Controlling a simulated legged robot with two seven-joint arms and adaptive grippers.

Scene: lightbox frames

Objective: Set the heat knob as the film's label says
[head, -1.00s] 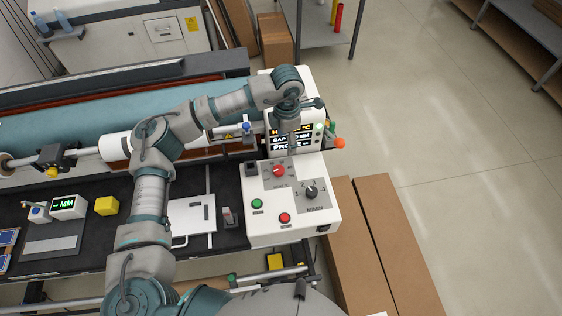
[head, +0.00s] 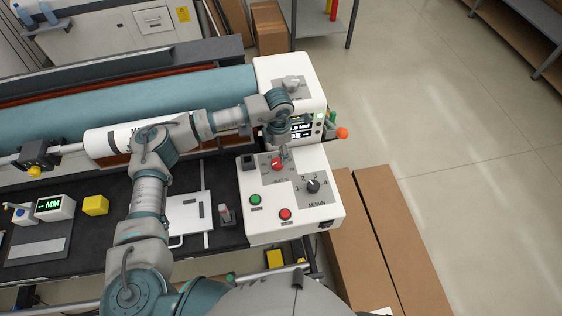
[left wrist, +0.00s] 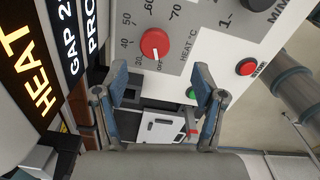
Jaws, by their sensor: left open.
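The red heat knob (head: 277,163) sits on the grey plate of the white control panel. In the left wrist view the red knob (left wrist: 155,44) shows large, with a scale of numbers and "HEAT °C" around it. Its white mark appears to face OFF. My left gripper (head: 284,152) is over the panel, close behind the knob. In the left wrist view the open left gripper (left wrist: 158,98) has nothing between its fingers, and the knob lies beyond them, apart. My right gripper is not seen.
A black speed knob (head: 313,186), a green button (head: 256,200) and a red button (head: 285,214) share the panel. The display (head: 301,127) stands just behind, partly hidden by my arm. An orange ball-topped lever (head: 342,133) is at its right.

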